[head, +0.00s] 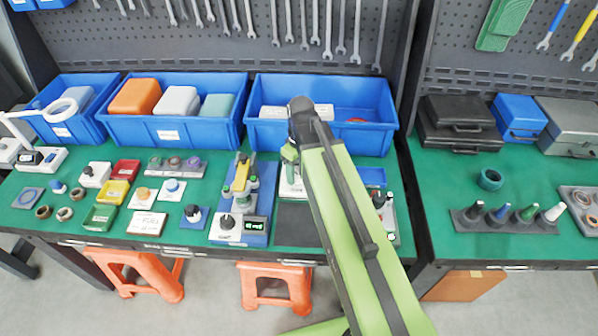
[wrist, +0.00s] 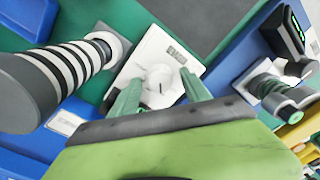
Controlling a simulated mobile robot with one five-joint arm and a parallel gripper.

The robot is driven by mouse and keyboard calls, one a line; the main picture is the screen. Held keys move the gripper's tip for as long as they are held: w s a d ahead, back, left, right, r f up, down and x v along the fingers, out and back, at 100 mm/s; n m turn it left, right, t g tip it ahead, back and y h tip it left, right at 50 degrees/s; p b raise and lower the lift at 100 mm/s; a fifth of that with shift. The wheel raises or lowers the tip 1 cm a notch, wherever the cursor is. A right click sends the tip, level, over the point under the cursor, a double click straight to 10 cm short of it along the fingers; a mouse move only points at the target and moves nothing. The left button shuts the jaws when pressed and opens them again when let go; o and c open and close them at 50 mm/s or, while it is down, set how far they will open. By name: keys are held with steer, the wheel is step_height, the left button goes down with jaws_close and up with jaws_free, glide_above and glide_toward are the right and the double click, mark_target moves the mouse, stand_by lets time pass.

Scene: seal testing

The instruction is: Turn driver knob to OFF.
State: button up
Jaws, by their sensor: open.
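A white plate (wrist: 187,62) with a small dark label lies below my gripper in the wrist view. A round white knob (wrist: 160,87) with a raised grip and a fine mark stands on it; I take it for the driver knob, but its setting is not readable. My gripper (wrist: 160,97) is open, with one green finger on each side of the knob. I cannot tell whether the fingers touch it. In the head view my gripper (head: 290,158) is over the white plate (head: 291,188); the arm and gripper hide the knob there.
A large striped dark cylinder (wrist: 62,72) stands close to the left in the wrist view. A device with a lit green display (head: 256,227) stands left of the plate in the head view. A blue bin (head: 345,140) is behind, and a dark mat (head: 296,218) lies in front.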

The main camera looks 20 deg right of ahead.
step_height(320, 180, up, 17)
steer(key=p, duration=1.6)
steer(key=shift+w+d+p, duration=0.2)
steer(key=shift+d+p, duration=0.1)
steer(key=shift+p, duration=0.05)
steer(key=shift+f, duration=0.1)
steer(key=b, duration=0.5)
glide_above(299, 178)
step_height(299, 178, down, 5)
steer(key=shift+s+f+m+h+b, duration=0.1)
steer(key=shift+s+f+m+b, duration=0.3)
steer(key=shift+m, duration=0.7)
steer(key=shift+s+f+m+h+b, duration=0.15)
steer(key=shift+s+m, duration=0.5)
steer(key=shift+m, duration=0.45)
steer(key=shift+s+f+m+h+b, duration=0.15)
steer(key=shift+s+m+b, duration=0.25)
steer(key=shift+m, duration=0.7)
steer(key=shift+s, duration=0.1)
